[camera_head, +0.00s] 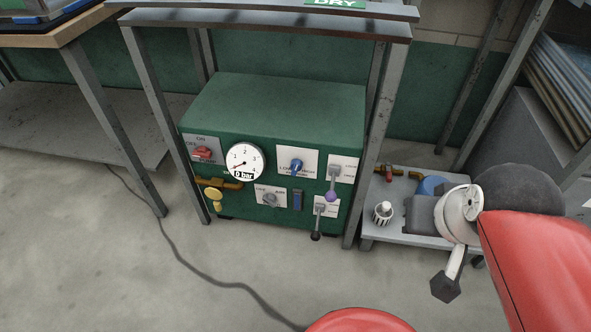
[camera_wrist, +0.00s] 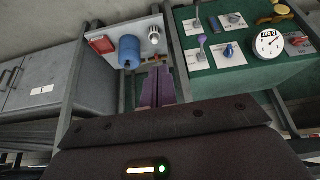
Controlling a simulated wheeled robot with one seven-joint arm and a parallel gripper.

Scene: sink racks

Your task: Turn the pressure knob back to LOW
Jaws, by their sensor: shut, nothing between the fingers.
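The pressure knob is the blue knob (camera_head: 296,166) on a white plate, right of the gauge on the green machine's front. "LOW" is printed at the plate's left; which way the knob points is too small to tell. The knob also shows upside down in the wrist view (camera_wrist: 228,51), with the machine at upper right. The round gauge (camera_head: 244,162) reads 0 bar. My gripper (camera_wrist: 158,86), with purple fingers, is shut and empty, apart from the knob; in that view the knob lies to the right of the fingertips. I cannot make the fingers out in the head view.
The machine (camera_head: 275,103) stands under a grey metal frame. Its front also has a red switch (camera_head: 202,153), a grey selector (camera_head: 270,199) and two levers, one purple-tipped (camera_head: 331,194). A low shelf (camera_head: 411,237) at right holds small objects. Floor in front is mostly clear, with a cable.

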